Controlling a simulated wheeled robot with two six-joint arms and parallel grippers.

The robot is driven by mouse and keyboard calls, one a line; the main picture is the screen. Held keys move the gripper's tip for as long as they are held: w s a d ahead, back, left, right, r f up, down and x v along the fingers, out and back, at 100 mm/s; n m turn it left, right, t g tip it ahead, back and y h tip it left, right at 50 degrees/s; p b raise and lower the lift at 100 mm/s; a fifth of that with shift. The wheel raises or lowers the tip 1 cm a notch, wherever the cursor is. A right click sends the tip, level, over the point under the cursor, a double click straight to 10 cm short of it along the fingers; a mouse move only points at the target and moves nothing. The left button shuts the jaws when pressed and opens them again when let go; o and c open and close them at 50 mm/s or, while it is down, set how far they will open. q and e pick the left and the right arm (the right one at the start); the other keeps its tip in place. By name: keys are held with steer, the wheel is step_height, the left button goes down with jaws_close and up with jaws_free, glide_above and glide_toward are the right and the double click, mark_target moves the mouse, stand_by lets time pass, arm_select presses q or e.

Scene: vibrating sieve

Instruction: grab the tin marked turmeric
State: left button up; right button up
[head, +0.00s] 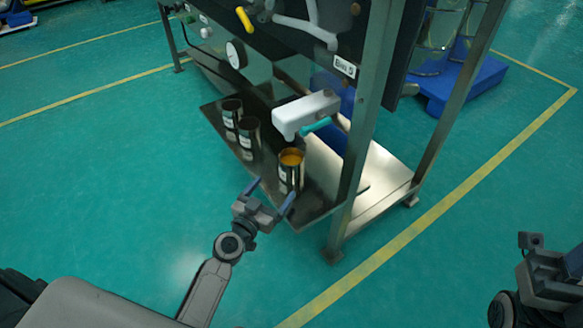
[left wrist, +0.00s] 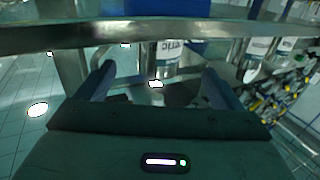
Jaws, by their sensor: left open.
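Three dark tins with pale labels stand on the dark shelf of the metal frame. The nearest tin (head: 290,178) is open with orange-yellow powder inside; two others (head: 232,112) (head: 249,136) stand further back to the left. Their labels are too small to read in the head view. My left gripper (head: 269,194) is open and empty just in front of the nearest tin. In the left wrist view a labelled tin (left wrist: 167,52) shows beyond and between its spread fingers; its lettering is only partly legible. My right gripper (head: 545,270) is at the right edge, its fingers unclear.
A white spout-like part (head: 306,113) with a teal piece hangs over the shelf (head: 312,208) near the powder tin. A metal post (head: 366,130) stands to the right of the tins. Green floor (head: 110,190) in front is clear.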

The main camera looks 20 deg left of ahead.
mark_target(285, 172)
arm_select(q)
steer(key=x, duration=0.5)
steer(key=shift+w+r+p, duration=0.1)
steer(key=shift+w+p, duration=0.05)
steer(key=shift+p, duration=0.25)
steer(key=x, duration=0.2)
steer(key=r+p+x, duration=0.1)
steer(key=x, duration=0.1)
steer(key=shift+w+d, duration=0.15)
steer(key=shift+w, duration=0.05)
steer(key=shift+w+f, duration=0.1)
steer(key=shift+w, duration=0.25)
steer(key=shift+c, duration=0.2)
steer(key=c, duration=1.1)
steer(key=shift+c, duration=0.2)
